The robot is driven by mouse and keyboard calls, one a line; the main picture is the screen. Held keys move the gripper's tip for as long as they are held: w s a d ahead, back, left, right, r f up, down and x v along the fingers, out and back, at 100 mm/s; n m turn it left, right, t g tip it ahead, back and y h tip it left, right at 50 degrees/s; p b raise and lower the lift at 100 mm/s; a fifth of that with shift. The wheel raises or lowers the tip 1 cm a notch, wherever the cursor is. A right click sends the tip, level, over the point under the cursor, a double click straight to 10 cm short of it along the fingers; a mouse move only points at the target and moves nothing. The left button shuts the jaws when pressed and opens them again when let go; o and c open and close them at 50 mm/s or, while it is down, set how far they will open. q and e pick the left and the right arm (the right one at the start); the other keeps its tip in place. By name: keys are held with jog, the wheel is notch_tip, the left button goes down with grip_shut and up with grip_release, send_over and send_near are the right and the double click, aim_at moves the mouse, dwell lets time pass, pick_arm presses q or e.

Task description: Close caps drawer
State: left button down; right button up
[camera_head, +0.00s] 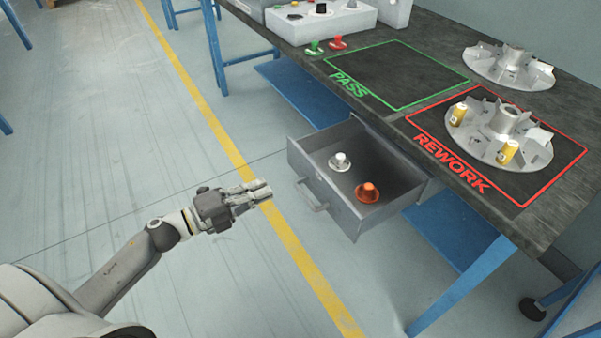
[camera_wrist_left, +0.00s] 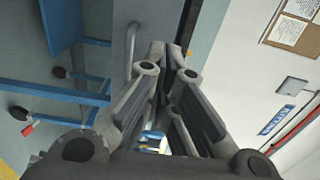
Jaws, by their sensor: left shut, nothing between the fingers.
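The caps drawer (camera_head: 330,205) is a grey metal drawer pulled out from under the bench, with a bar handle (camera_head: 311,196) on its front. Inside it lie a silver cap (camera_head: 340,162) and an orange cap (camera_head: 367,192). My left gripper (camera_head: 268,188) is shut and empty, in front of the drawer and a little left of the handle, apart from it. In the left wrist view the shut fingers (camera_wrist_left: 165,55) point toward the drawer front, with the handle (camera_wrist_left: 131,50) just left of the fingertips. My right gripper is not in view.
The dark bench (camera_head: 400,120) carries a green PASS outline and a red REWORK outline. An impeller (camera_head: 500,135) with yellow pieces sits in REWORK; another impeller (camera_head: 508,67) stands behind. Green (camera_head: 314,47) and red (camera_head: 337,42) caps stand by the control box. The floor before the drawer is clear.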

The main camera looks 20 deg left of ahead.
aim_at(308, 168)
pick_arm(q)
jog(key=x, duration=1)
jog(key=shift+w+d, duration=0.2)
jog(key=shift+w, duration=0.1)
